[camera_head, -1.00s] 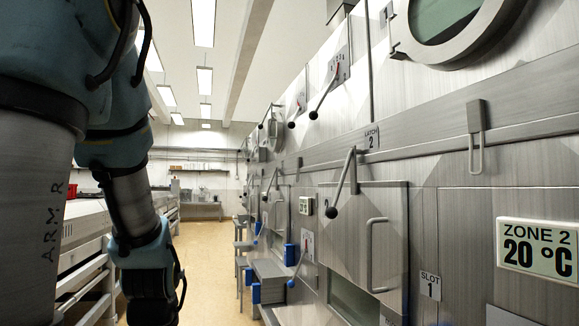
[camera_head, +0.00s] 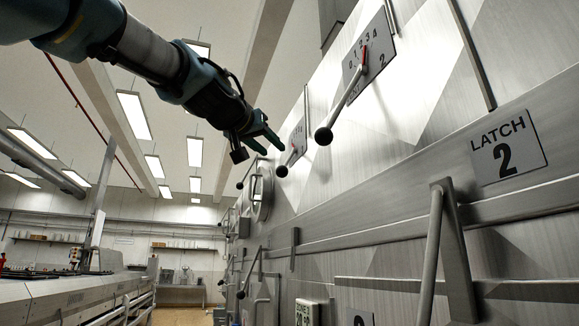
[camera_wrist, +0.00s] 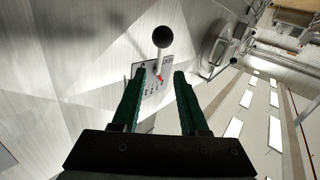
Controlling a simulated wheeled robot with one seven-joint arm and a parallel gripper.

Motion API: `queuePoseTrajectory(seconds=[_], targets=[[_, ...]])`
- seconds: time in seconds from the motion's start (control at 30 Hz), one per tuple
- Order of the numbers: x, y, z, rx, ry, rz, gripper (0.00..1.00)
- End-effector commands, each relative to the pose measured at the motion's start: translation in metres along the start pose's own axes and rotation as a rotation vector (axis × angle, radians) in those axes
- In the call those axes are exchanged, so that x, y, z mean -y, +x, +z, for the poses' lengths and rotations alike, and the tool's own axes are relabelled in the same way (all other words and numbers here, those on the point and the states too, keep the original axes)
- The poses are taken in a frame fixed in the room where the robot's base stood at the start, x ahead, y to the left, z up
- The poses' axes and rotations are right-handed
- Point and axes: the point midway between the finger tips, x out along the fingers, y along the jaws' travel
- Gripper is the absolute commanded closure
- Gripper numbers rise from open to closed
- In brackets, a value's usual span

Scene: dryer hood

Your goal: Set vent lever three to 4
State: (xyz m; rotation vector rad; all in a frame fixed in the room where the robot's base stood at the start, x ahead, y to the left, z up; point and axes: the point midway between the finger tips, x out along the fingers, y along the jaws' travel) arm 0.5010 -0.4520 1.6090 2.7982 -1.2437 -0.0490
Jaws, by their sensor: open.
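The plate's number and exact setting are too small to read. My gripper (camera_head: 272,148) is open and empty, its green fingers close to this lever. In the wrist view the gripper (camera_wrist: 157,73) has its fingers apart, pointing at the lever's plate.
A nearer vent lever (camera_head: 323,136) hangs from a plate marked 2 (camera_head: 372,54) with a 0 to 4 scale. A latch handle (camera_head: 436,240) and a LATCH 2 sign (camera_head: 508,148) are at right. A round window (camera_head: 261,193) lies further along the wall. A bench (camera_head: 70,300) stands at left.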

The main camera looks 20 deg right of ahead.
Motion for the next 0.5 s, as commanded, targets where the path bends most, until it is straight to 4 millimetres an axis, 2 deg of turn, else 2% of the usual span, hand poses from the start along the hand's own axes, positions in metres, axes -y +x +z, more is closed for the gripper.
queuePoseTrajectory(seconds=[0.5], targets=[[0.0, 0.086, -0.002, 0.004, -0.002, 0.0, 0.56]])
